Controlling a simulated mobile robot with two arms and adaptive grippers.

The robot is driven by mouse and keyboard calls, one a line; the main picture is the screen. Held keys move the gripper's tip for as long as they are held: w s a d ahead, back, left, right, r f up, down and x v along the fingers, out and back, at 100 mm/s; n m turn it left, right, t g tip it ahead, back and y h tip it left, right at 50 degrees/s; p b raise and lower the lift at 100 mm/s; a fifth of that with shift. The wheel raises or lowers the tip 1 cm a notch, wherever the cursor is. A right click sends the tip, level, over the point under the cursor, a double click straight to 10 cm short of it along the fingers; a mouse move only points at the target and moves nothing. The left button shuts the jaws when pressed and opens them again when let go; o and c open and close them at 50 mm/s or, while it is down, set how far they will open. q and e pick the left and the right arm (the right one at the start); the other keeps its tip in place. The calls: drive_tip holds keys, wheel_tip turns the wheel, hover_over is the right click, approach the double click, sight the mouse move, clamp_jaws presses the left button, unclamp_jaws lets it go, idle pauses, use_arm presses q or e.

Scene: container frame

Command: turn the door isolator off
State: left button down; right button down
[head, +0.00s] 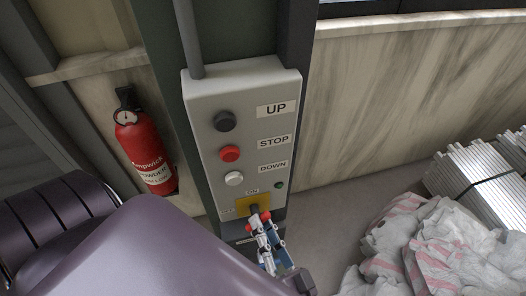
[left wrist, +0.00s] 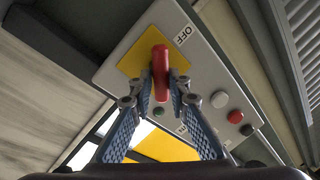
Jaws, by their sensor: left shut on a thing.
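The door isolator is a red handle (left wrist: 161,62) on a yellow plate (left wrist: 136,62), low on a grey control box (head: 290,130). An OFF label (left wrist: 183,34) shows beside the plate in the left wrist view. In the head view the yellow plate (head: 243,205) is partly covered by my left gripper (head: 259,222). The left gripper (left wrist: 162,84) is shut on the red handle, one finger on each side. I cannot tell exactly which label the handle points to. My right gripper is not in view.
Black UP (head: 224,121), red STOP (head: 229,153) and white DOWN (head: 234,178) buttons sit above the isolator, with a small green light (head: 279,185). A red extinguisher (head: 143,150) hangs left. White sacks (head: 440,240) and stacked metal bars (head: 475,180) lie right.

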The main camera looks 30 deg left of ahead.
use_arm(q)
drive_tip(key=m+t+p, duration=0.1)
drive_tip(key=m, duration=0.4)
drive_tip(key=m+t+h+p, duration=0.1)
drive_tip(key=m, duration=0.5)
drive_tip(key=shift+a+f+t, duration=0.1)
drive_tip(key=shift+f+t, duration=0.1)
drive_tip(key=shift+t, duration=0.2)
drive_tip(key=shift+m+p, duration=0.3)
drive_tip(key=c, duration=1.8)
unclamp_jaws()
